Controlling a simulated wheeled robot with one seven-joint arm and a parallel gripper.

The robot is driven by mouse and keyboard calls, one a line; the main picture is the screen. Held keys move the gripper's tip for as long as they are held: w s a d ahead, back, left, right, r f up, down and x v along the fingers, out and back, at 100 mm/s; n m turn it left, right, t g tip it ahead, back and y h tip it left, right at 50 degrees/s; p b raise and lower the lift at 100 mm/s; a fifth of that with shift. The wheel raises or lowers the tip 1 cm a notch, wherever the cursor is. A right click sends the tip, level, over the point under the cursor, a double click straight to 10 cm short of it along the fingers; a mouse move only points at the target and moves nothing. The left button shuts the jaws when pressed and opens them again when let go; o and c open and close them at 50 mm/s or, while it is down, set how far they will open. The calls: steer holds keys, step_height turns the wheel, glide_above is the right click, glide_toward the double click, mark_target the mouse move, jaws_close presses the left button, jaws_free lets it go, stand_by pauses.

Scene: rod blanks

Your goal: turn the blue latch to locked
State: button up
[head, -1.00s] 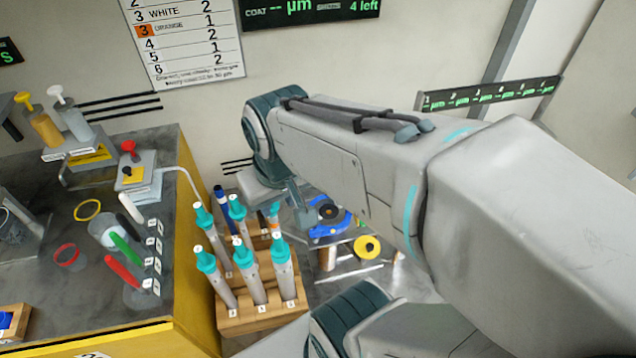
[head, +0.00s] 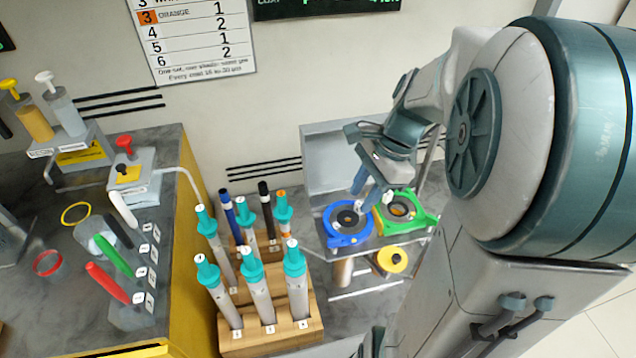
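The blue latch (head: 347,238) appears as a blue ring-shaped fitting around a dark round centre, on a metal stand beside a similar green fitting (head: 420,219). My gripper (head: 366,191) points down just above the right side of the blue fitting, close to the gap between blue and green. Its fingers overlap the blue rim in the picture; I cannot tell whether they touch it. Nothing is visibly held, and the gap between the fingers is not clear. The blue latch's lever and its turn position are too small or hidden to make out.
A yellow ring piece (head: 392,259) sits below the fittings on the stand. A wooden rack (head: 262,335) with several teal-topped rods stands to the left. A dark-topped bench (head: 180,222) holds coloured tools and jars further left. My arm covers the right side.

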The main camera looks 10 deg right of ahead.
mark_target(335, 239)
steer(key=shift+m, duration=0.8)
steer(key=b+x, duration=0.1)
steer(key=x, duration=0.3)
steer(key=b+x, duration=0.1)
steer(key=x, duration=0.4)
steer(key=b+x, duration=0.1)
steer(key=x, duration=0.4)
steer(key=shift+w+d+f, duration=0.15)
steer(key=shift+w+f, duration=0.15)
steer(key=shift+w, duration=0.05)
steer(key=shift+c, duration=0.3)
jaws_close()
